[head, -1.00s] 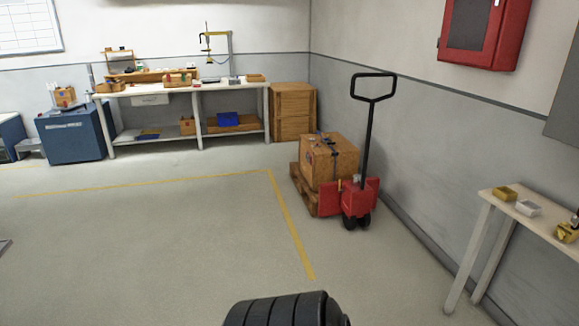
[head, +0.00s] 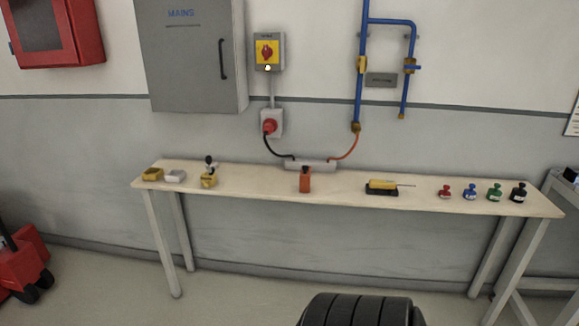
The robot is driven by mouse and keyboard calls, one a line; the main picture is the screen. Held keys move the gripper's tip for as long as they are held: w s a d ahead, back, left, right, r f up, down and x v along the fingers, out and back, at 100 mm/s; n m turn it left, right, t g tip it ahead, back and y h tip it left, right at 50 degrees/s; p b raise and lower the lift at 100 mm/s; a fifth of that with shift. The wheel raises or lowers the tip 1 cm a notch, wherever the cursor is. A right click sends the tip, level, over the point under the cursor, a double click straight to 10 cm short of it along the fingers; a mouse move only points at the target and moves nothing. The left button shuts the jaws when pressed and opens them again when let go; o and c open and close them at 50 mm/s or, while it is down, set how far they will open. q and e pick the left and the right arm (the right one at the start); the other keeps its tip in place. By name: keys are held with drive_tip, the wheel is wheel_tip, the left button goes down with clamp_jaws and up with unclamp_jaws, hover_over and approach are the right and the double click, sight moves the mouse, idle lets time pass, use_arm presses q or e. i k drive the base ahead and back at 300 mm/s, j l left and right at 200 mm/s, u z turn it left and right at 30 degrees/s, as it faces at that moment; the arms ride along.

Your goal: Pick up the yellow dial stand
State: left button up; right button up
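A small stand with a yellow base (head: 208,181) and a dark, round-topped upper part stands upright on the left part of a long narrow bench (head: 260,184) against the wall. It looks like the yellow dial stand, though it is too small to make out a dial face. Neither of my grippers is in view.
Left of the stand are a yellow block (head: 153,174) and a pale tray (head: 175,176). To its right are an orange bottle (head: 305,181), a yellow tool (head: 383,185) on a black base and several colored small stamp-like items. A red pallet truck (head: 22,265) stands at far left.

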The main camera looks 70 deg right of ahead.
sight(212, 165)
drive_tip(key=z, duration=2.1)
